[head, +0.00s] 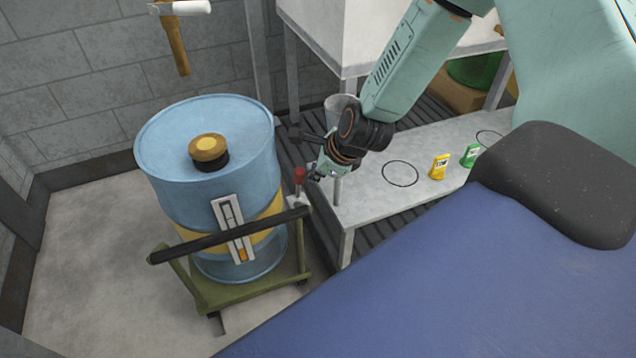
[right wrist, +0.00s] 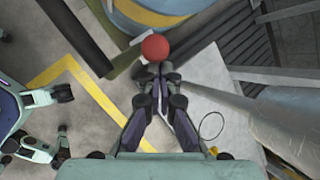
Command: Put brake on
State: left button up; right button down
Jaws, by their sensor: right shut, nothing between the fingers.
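A red ball knob (head: 300,175) tops a short lever beside the right end of the black handle bar (head: 230,236) of a green cart (head: 215,290). The knob (right wrist: 155,47) also shows in the right wrist view, just beyond my fingertips. My right gripper (head: 314,173) is shut and empty, right beside the knob. In the right wrist view the closed fingertips (right wrist: 153,72) point at it; I cannot tell whether they touch. The lever below the knob is mostly hidden. My left gripper is not in view.
A blue drum (head: 165,195) with a yellow band and cap stands on the cart. A grey bench (head: 365,215) to the right carries a yellow bottle (head: 439,167), a green bottle (head: 470,155) and a grey cylinder. Open floor (head: 85,270) lies left of the cart.

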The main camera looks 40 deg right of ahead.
jog(key=w+d+b, duration=0.1)
jog(key=w+b, duration=0.2)
jog(key=w, duration=0.3)
jog(key=shift+r+b, duration=0.3)
jog(key=shift+r, duration=0.1)
jog(key=shift+d, duration=0.15)
jog(key=shift+s+r+p, duration=0.1)
jog(key=shift+r+p, duration=0.65)
jog(key=shift+r, duration=0.1)
jog(key=shift+f, duration=0.15)
